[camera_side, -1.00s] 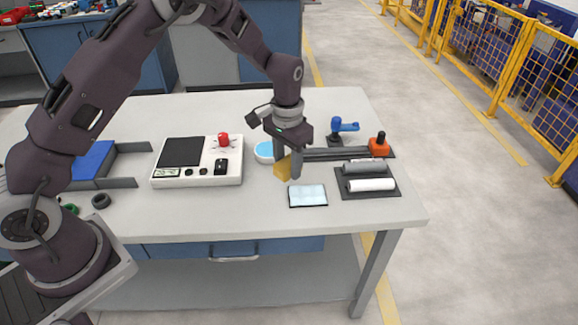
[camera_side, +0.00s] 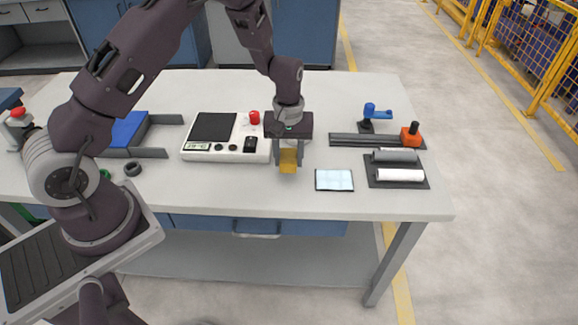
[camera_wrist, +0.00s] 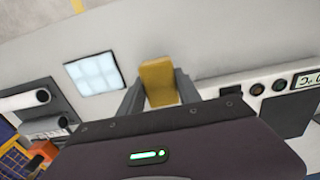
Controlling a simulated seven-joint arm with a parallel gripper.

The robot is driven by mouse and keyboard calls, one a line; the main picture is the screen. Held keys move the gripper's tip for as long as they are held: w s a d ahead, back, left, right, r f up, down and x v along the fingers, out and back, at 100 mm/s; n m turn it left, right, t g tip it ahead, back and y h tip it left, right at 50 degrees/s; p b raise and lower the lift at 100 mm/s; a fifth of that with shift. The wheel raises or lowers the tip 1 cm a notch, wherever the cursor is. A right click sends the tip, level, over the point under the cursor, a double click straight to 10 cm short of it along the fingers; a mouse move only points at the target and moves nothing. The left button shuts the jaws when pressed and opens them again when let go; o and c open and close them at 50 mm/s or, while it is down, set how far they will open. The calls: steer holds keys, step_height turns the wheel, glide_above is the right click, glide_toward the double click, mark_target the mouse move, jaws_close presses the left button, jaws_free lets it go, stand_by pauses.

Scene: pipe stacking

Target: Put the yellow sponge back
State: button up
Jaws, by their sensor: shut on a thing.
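The yellow sponge (camera_side: 288,160) is held between the two fingers of my gripper (camera_side: 289,158), just left of the light-blue square pad (camera_side: 334,180). In the wrist view the sponge (camera_wrist: 160,80) stands out between the fingertips, and the pad (camera_wrist: 94,73) lies to its left. The gripper is shut on the sponge, with its fingers pointing down. The sponge appears to be above or near the table top (camera_side: 230,195); I cannot tell whether it touches it. The round blue-and-white dish seen earlier is hidden in the side view now.
A white control box (camera_side: 226,152) with a red button stands left of my gripper. A dark tray with grey and white rollers (camera_side: 400,175), an orange knob piece (camera_side: 411,135) and a blue-handled tool (camera_side: 376,112) are on the right. A blue block (camera_side: 127,130) is far left.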

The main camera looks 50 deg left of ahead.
mark_target(289, 166)
steer(key=shift+f, duration=1.55)
steer(key=o, duration=1.3)
steer(key=shift+f, duration=0.15)
